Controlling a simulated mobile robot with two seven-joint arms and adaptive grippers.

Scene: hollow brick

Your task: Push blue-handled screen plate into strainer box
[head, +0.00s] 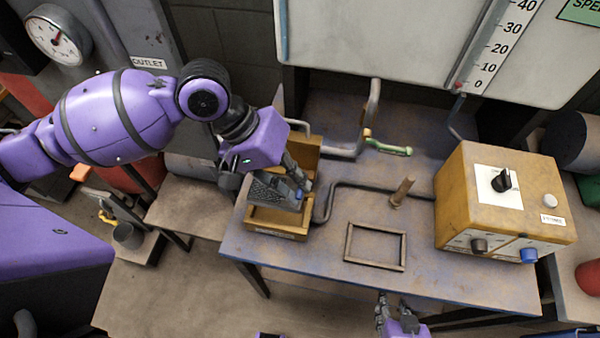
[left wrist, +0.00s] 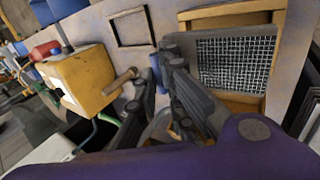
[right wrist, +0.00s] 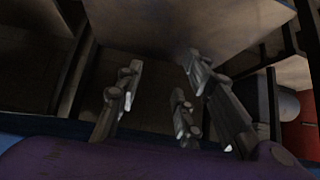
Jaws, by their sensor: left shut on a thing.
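The strainer box (head: 276,235) is a yellow-brown wooden box at the left end of the table. It also shows in the left wrist view (left wrist: 232,18). The screen plate (head: 268,190), a dark mesh plate, is at the box opening, with wood showing on both sides of it; its mesh is clear in the left wrist view (left wrist: 235,62). How deep it sits I cannot tell. My left gripper (head: 299,186) is shut on its blue handle (left wrist: 157,72), which is mostly hidden by the fingers. My right gripper (head: 392,305) is open and empty below the table's front edge.
An empty wooden frame (head: 376,246) lies mid-table, with a wooden peg (head: 402,191) behind it. A bent pipe (head: 345,186) runs beside the box. A green-handled valve (head: 388,146) is at the back. A yellow control box (head: 505,207) stands on the right.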

